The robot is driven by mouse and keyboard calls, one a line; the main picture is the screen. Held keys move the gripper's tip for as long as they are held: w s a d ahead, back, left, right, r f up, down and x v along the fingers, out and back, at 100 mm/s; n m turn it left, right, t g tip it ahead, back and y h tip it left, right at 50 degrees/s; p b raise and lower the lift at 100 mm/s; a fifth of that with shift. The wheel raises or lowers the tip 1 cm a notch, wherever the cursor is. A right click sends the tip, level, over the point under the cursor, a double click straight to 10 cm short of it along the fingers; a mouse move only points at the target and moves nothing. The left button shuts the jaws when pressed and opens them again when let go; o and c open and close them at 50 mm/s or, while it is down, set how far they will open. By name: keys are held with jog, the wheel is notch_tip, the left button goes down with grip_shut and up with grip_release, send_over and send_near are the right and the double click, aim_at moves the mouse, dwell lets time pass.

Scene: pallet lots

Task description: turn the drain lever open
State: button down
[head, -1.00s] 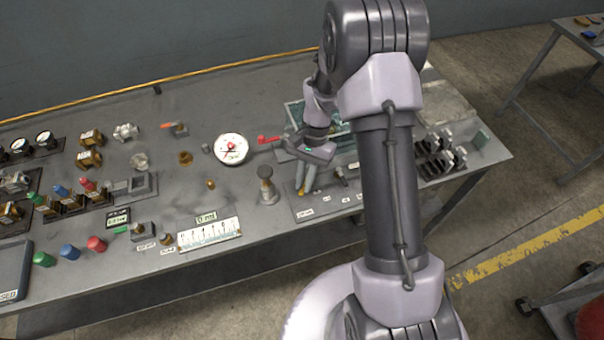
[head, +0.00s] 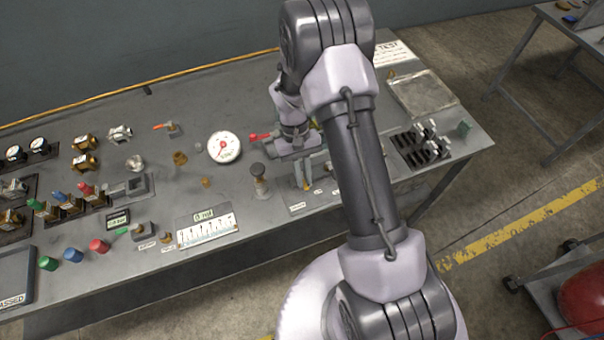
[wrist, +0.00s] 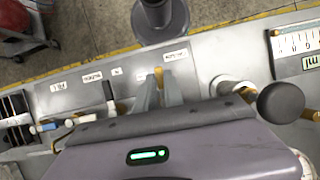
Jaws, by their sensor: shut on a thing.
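A small yellow lever (wrist: 158,76) stands on the bench's front panel, taken as the drain lever; its nearby label (wrist: 175,55) is too small to read surely. In the wrist view my gripper (wrist: 160,88) has its two grey fingers on either side of this lever and is shut on it. The palm hides the lever's lower part and pivot. In the head view my gripper (head: 303,183) points down at the panel near the bench's front edge, and a bit of yellow shows at its fingertips.
A black-knobbed post (head: 259,182) stands just left of my gripper, close to it in the wrist view (wrist: 280,103). A black-handled lever (wrist: 108,92) is on the other side. A red-handled valve (head: 260,137) and a round dial gauge (head: 224,147) lie behind.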

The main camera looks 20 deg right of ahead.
jog(key=shift+d, duration=0.1)
dwell(0.3)
jog(key=c, duration=1.5)
grip_release()
jog(key=shift+o, duration=0.2)
jog(key=p+v, duration=0.4)
jog(key=v, duration=1.3)
jog(key=shift+r, duration=0.25)
